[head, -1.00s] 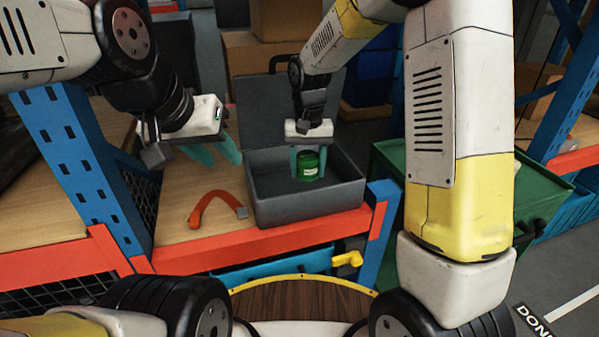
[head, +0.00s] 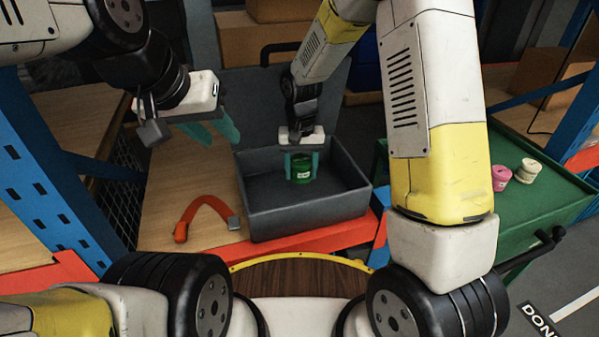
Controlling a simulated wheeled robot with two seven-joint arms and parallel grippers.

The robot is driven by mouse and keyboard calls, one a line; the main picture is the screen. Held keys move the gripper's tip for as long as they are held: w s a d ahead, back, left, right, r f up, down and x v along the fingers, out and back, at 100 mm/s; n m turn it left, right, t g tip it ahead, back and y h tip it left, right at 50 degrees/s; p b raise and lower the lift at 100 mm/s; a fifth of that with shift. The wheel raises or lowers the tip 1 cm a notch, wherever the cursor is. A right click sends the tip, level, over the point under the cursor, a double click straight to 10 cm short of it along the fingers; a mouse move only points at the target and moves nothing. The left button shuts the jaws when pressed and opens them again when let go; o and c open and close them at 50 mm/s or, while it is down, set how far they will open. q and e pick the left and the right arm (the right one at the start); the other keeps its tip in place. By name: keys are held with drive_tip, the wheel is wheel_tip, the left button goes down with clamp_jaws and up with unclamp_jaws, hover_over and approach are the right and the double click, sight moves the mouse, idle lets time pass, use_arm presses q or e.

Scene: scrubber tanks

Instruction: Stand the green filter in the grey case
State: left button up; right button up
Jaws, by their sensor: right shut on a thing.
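The green filter (head: 302,172) is a small green cylinder with a pale label, upright inside the grey case (head: 290,221). The case is open, its lid (head: 253,100) raised at the back. My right gripper (head: 301,165) is shut on the filter, one teal finger on each side, and holds it within the case walls. I cannot tell whether the filter's base touches the case floor. My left gripper (head: 215,131) is open and empty, up to the left of the case.
An orange-red strap-like tool (head: 207,212) lies on the wooden shelf left of the case. A green cart (head: 540,205) at the right carries a pink cylinder (head: 500,177) and a cream one (head: 526,171). Blue rack posts (head: 45,180) and cardboard boxes (head: 264,43) surround the shelf.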

wheel_tip(320, 180, down, 8)
drive_tip(key=shift+f, duration=0.1)
idle(0.4)
drive_tip(key=o, duration=1.3)
drive_tip(key=shift+f, duration=0.15)
drive_tip(key=shift+o, duration=0.2)
